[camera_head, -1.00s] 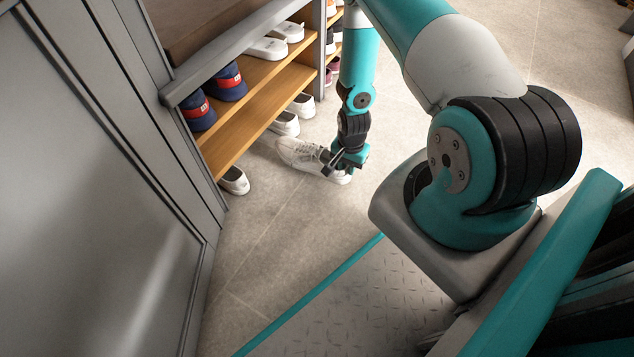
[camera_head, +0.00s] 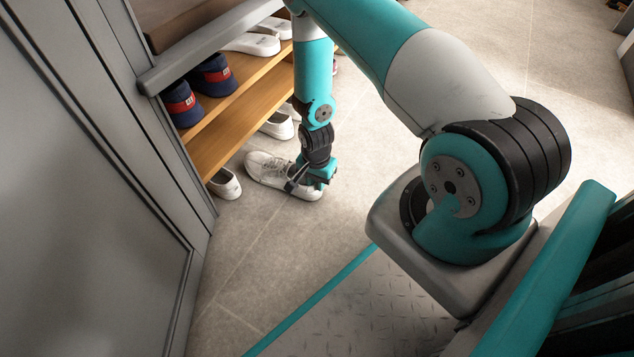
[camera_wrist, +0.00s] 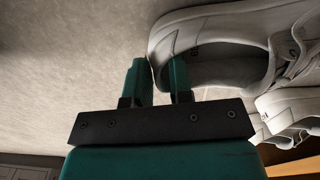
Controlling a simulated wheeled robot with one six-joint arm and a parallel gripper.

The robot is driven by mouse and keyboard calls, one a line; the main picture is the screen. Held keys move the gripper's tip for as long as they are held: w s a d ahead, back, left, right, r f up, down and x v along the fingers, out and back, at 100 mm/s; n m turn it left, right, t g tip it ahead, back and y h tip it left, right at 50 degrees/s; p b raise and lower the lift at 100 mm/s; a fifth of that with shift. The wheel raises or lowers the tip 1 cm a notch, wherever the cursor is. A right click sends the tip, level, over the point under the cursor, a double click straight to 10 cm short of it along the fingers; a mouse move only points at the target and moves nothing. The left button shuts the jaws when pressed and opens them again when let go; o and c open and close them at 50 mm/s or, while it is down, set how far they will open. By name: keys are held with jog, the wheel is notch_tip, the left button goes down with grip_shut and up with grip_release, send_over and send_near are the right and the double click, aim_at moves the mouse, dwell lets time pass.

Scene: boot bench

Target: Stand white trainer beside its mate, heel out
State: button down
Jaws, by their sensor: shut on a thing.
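The white trainer (camera_head: 268,168) has laces, and its toe points left towards the bench in the head view. My gripper (camera_head: 298,180) is shut on its heel end, at the right. In the wrist view, the fingers (camera_wrist: 158,80) sit either side of the heel wall of the trainer (camera_wrist: 215,30), one inside the opening. The trainer is at or just above the floor; I cannot tell which. White shoes stand low under the shelf: one at the near end (camera_head: 224,184) and one farther back (camera_head: 278,126). I cannot tell which is the mate.
The wooden bench shelf (camera_head: 235,128) overhangs the low shoes. A grey cabinet door (camera_head: 90,220) is at the left. The floor (camera_head: 245,245) in front is clear.

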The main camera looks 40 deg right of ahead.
jog(key=shift+f, duration=0.15)
jog(key=c, duration=1)
grip_release()
